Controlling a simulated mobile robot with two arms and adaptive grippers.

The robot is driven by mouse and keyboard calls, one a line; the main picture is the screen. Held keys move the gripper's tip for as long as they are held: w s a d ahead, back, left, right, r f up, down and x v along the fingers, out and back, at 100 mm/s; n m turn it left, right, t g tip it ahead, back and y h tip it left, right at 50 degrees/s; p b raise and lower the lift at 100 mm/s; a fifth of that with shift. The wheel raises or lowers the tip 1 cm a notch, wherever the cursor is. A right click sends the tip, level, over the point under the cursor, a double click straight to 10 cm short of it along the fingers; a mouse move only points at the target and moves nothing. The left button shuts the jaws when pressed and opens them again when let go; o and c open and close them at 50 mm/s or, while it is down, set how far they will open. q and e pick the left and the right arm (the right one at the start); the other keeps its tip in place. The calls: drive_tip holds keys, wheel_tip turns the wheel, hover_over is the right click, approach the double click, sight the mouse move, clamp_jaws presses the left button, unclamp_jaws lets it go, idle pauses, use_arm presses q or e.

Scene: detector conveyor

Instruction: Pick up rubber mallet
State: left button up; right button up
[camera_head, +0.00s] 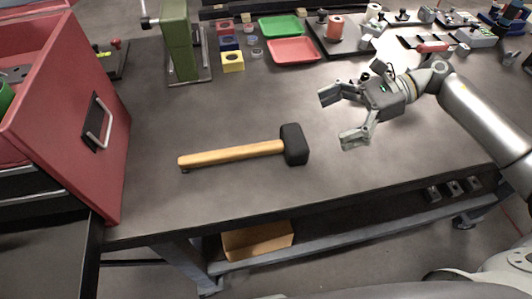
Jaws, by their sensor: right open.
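The rubber mallet (240,153) lies flat near the front of the grey table. Its black head (294,145) points right and its light wooden handle (225,155) points left. My right gripper (340,117) is open and empty, to the right of the mallet head and apart from it. Its two fingers point left, towards the mallet. My left gripper is not in the view.
A red cabinet (78,120) stands at the left end of the table (230,108). A green press-like device (178,40), coloured blocks (232,62), a green tray (281,26) and a red tray (293,50) stand at the back. The table around the mallet is clear.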

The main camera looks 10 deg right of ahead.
sight(284, 143)
drive_tip(key=shift+w+d+f+b, duration=0.1)
drive_tip(key=shift+w+f+b, duration=0.2)
drive_tip(key=shift+f, duration=0.3)
drive_tip(key=shift+w+d+f+b, duration=0.1)
drive_tip(key=shift+w+f+b, duration=0.15)
drive_tip(key=shift+f, duration=0.35)
drive_tip(key=p+x, duration=0.2)
drive_tip(key=x, duration=0.3)
drive_tip(key=shift+s+a+r, duration=0.15)
drive_tip(key=shift+s+a, duration=0.05)
drive_tip(key=p+x, duration=0.2)
drive_tip(key=x, duration=0.3)
drive_tip(key=shift+w+p, duration=0.15)
drive_tip(key=shift+p, duration=0.2)
drive_tip(key=shift+a+f, duration=0.2)
drive_tip(key=shift+f, duration=0.2)
drive_tip(key=c, duration=1.1)
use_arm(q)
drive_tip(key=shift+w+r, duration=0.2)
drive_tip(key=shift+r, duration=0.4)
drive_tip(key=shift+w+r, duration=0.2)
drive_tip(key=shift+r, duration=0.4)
use_arm(e)
drive_tip(key=shift+c, duration=0.4)
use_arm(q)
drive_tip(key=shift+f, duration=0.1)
use_arm(e)
drive_tip(key=shift+r, duration=0.15)
